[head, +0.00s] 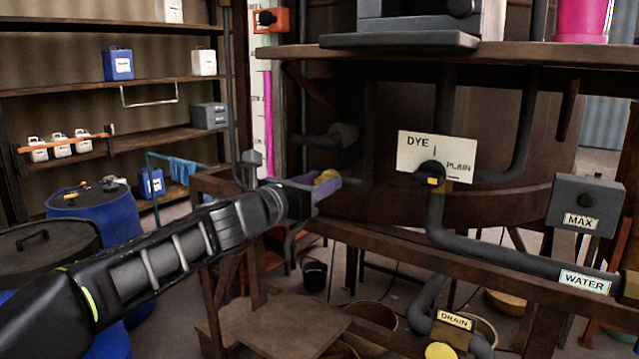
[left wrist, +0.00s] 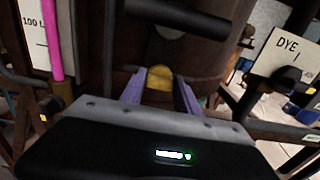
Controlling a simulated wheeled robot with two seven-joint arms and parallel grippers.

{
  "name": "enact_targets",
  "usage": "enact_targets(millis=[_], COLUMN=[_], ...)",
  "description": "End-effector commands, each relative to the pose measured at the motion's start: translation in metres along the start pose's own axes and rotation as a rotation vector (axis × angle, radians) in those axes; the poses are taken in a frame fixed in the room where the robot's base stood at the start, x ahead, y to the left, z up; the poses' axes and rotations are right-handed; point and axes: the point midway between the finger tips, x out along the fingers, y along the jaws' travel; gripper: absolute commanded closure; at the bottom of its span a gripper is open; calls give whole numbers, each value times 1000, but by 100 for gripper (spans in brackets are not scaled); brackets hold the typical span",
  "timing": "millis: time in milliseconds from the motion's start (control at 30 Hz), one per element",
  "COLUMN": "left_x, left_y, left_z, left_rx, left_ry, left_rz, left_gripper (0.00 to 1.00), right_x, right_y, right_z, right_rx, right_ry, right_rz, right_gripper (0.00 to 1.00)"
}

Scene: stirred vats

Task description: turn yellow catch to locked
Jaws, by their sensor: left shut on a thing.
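My left gripper (head: 322,187) reaches in from the left to the front of the big brown vat. Its purple fingers are closed on the yellow catch (head: 327,176), which shows just above and between them. In the left wrist view the yellow catch (left wrist: 160,77) sits between the two purple fingers (left wrist: 160,92), against the dark vat wall. The catch's base and any lock marking are hidden. My right gripper is in neither view.
Right of the gripper is a DYE/PLAIN sign (head: 437,152) with a dark knob. Pipes, a WATER label (head: 585,282) and a MAX box (head: 588,205) lie further right. A wooden beam (head: 440,255) runs below. Blue drums (head: 92,205) stand at left.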

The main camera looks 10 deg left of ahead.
Motion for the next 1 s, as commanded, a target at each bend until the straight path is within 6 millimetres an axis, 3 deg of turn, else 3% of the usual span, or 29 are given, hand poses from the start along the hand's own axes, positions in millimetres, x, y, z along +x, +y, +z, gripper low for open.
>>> enact_targets(millis=[567,1000], left_x=[0,0], left_y=[0,-1], left_z=[-2,-3], left_rx=[87,422], left_ry=[0,0], left_rz=[0,1], left_gripper=[100,100], right_x=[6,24], right_y=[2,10], right_z=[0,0], right_rx=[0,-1], right_ry=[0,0], right_rz=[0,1], right_gripper=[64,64])
